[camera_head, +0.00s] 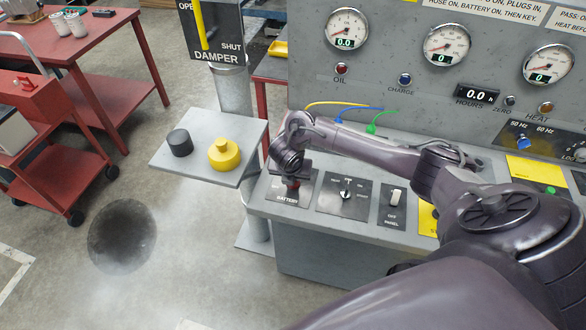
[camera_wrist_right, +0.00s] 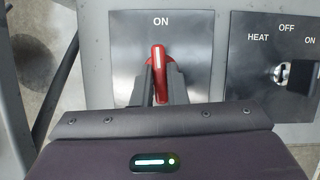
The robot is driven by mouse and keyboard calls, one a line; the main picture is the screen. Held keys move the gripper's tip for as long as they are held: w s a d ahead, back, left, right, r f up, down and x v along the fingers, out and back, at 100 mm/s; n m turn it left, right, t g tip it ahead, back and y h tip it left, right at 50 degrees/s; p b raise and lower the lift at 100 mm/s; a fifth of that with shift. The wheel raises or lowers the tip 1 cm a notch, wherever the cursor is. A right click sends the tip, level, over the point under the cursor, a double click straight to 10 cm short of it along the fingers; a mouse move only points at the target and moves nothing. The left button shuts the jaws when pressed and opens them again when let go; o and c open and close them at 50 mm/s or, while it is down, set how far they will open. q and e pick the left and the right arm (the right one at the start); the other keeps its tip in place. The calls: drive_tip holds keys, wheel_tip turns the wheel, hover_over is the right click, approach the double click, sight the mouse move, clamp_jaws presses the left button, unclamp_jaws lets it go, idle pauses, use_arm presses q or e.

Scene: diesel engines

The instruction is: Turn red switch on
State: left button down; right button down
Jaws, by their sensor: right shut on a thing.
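The red switch (camera_wrist_right: 158,60) sits on a dark plate marked ON at its far end in the right wrist view. Its handle points toward the ON mark, leaning slightly. My right gripper (camera_wrist_right: 160,78) has its two dark fingers on either side of the handle and is shut on it. In the head view the right gripper (camera_head: 292,181) is over the plate marked BATTERY (camera_head: 290,197), and it hides most of the switch. My left gripper is in neither view.
A key switch (camera_head: 346,193) marked HEAT, OFF and ON and a white panel switch (camera_head: 396,197) are to the right. A grey shelf (camera_head: 200,176) with black and yellow knobs is to the left. Gauges and coloured cables are behind my right arm.

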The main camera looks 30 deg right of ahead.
drive_tip(key=shift+w+r+m+p, duration=0.1)
drive_tip(key=shift+r+m+p, duration=0.05)
drive_tip(key=shift+m+p, duration=0.3)
idle(0.3)
drive_tip(key=c, duration=1.4)
unclamp_jaws()
drive_tip(key=shift+c, duration=0.2)
drive_tip(key=p+v, duration=0.2)
drive_tip(key=v, duration=0.5)
drive_tip(key=shift+a+r, duration=0.2)
drive_tip(key=shift+r, duration=0.05)
drive_tip(key=shift+a, duration=0.1)
